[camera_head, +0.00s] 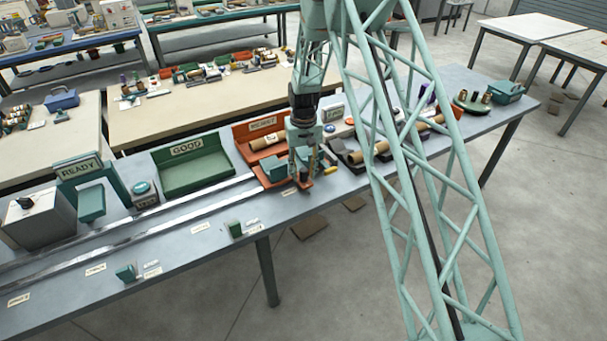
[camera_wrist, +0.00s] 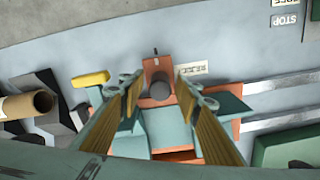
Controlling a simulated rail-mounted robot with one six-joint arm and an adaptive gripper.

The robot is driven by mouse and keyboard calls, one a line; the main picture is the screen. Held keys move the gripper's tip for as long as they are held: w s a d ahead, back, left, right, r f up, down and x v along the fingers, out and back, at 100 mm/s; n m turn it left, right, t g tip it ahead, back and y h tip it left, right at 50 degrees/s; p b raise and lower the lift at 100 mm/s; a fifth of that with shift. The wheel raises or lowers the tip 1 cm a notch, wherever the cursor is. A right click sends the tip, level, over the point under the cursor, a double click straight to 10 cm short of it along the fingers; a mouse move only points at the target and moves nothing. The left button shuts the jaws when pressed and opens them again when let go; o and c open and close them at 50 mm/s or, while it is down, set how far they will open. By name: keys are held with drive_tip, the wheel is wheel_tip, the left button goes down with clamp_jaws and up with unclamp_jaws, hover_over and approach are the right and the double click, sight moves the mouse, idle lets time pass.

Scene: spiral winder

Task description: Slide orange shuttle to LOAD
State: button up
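The orange shuttle (camera_head: 272,181) sits at the right end of the twin metal rails, with teal blocks on it. In the wrist view its orange front tab (camera_wrist: 158,66) carries a dark round knob (camera_wrist: 160,90). My gripper (camera_head: 303,181) is over the shuttle; in the wrist view its two fingers (camera_wrist: 159,80) are spread, one on each side of the knob. Whether they touch it cannot be told. Small white labels line the front of the rails, including one (camera_head: 200,228) left of the shuttle; none reads clearly as LOAD.
The metal rails (camera_head: 130,228) run left, clear of other carriages. Behind them stand a green GOOD tray (camera_head: 195,170), an orange bin (camera_head: 240,143) and a READY sign (camera_head: 80,168). Small green blocks (camera_head: 236,229) sit along the front edge. A paper-brown roll (camera_wrist: 28,104) is beside the shuttle.

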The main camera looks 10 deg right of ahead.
drive_tip(key=shift+f, duration=0.15)
clamp_jaws()
idle(0.4)
